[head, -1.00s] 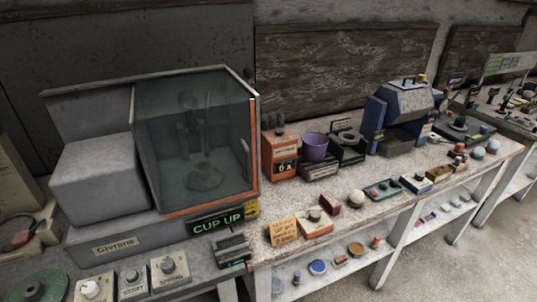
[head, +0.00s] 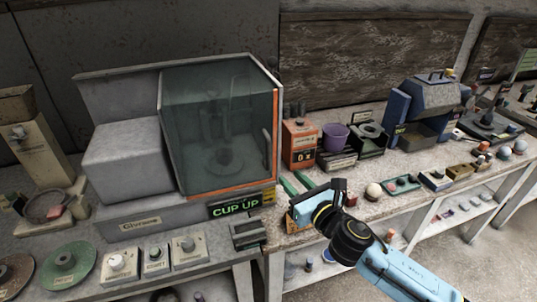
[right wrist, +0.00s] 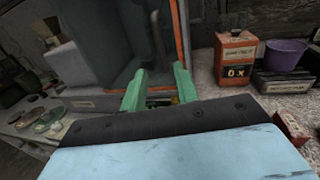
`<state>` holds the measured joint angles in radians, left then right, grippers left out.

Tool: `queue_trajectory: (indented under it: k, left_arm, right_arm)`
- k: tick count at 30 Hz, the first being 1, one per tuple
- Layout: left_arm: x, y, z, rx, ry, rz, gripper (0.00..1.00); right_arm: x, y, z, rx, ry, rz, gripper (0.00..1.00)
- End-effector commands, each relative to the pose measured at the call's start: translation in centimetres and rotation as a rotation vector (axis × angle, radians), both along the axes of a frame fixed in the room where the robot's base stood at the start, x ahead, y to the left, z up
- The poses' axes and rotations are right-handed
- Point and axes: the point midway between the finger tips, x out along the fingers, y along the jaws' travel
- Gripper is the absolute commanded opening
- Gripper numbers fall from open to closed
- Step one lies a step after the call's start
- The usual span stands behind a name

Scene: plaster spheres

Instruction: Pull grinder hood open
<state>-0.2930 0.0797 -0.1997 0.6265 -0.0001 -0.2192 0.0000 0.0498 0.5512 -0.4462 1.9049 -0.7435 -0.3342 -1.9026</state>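The grinder hood (head: 215,120) is a clear, smoky box with an orange edge on the grey grinder (head: 125,160). It appears closed around a dark upright mechanism. A thin upright handle (head: 268,147) shows on its right side. In the right wrist view the hood's orange edge (right wrist: 181,35) rises just beyond the fingers. My right gripper (head: 294,179) has green fingers spread apart with nothing between them. It is in front of and to the right of the hood's lower right corner, apart from the handle. It also shows in the right wrist view (right wrist: 158,78). My left gripper is out of view.
A lit "CUP UP" sign (head: 235,208) is below the hood. An orange box (head: 299,145) and a purple bowl (head: 335,137) stand right of the hood. Knob boxes (head: 155,258) line the front left. Small items crowd the bench to the right.

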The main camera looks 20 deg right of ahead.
Motion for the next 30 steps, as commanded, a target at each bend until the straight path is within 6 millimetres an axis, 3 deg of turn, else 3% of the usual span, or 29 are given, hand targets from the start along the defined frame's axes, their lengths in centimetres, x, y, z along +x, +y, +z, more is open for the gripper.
queue_trajectory:
  k: [12,18,30]
  left_arm:
    - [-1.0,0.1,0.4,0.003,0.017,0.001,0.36]
    - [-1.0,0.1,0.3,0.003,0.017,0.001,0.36]
    - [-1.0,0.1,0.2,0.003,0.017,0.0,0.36]
  right_arm:
    - [7.8,1.9,0.0,0.009,0.003,-0.002,0.3]
    - [10.6,2.5,-0.1,0.007,0.004,-0.002,0.3]
    - [12.1,2.9,-0.1,0.008,0.005,-0.001,0.3]
